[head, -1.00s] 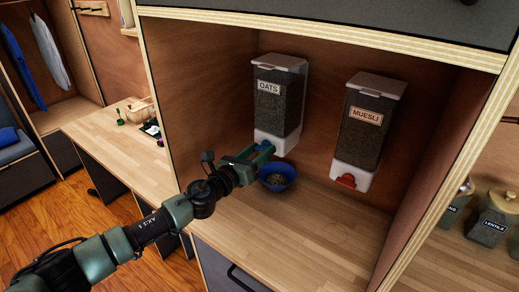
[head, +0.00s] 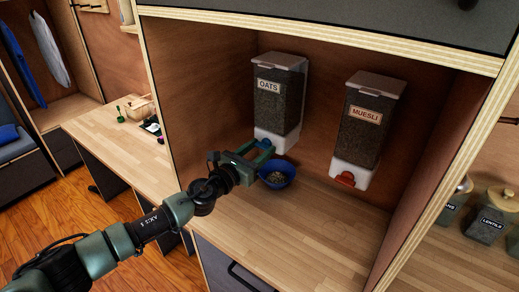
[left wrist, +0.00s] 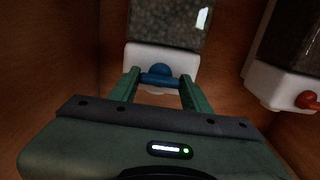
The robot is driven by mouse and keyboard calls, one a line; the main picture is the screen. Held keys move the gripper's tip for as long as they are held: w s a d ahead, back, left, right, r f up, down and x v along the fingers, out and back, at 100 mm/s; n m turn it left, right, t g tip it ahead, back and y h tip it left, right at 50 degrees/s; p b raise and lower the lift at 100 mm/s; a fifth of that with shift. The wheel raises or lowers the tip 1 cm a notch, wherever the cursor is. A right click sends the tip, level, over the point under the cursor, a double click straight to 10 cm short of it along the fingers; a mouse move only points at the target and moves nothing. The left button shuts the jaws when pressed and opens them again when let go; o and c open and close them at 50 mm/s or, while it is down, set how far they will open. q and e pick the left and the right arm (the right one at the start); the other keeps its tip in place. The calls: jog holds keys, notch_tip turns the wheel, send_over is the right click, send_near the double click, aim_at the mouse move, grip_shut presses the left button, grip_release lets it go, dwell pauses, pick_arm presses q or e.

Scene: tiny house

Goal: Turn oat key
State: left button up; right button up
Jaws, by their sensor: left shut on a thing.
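The oats dispenser (head: 278,98), labelled OATS, hangs on the back wall of the niche; its white base also shows in the left wrist view (left wrist: 185,58). The blue oat key (left wrist: 160,75) is on the front of that base. My left gripper (left wrist: 160,82) has its two green fingers on either side of the key and is shut on it; the gripper also shows in the head view (head: 262,150). A blue bowl (head: 275,180) with some grain in it stands on the counter just below the gripper. My right gripper is not in view.
The muesli dispenser (head: 368,125) with a red key (head: 345,179) hangs to the right. The wooden counter (head: 300,230) is clear in front of the bowl. Side panels bound the niche. Jars (head: 488,222) stand beyond the right panel.

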pick_arm(q)
jog(key=o, duration=1.4)
jog(key=shift+c, duration=0.2)
jog(key=v, duration=0.7)
jog(key=shift+s+a, duration=0.25)
jog(key=shift+s, duration=0.05)
jog(key=shift+f, duration=0.1)
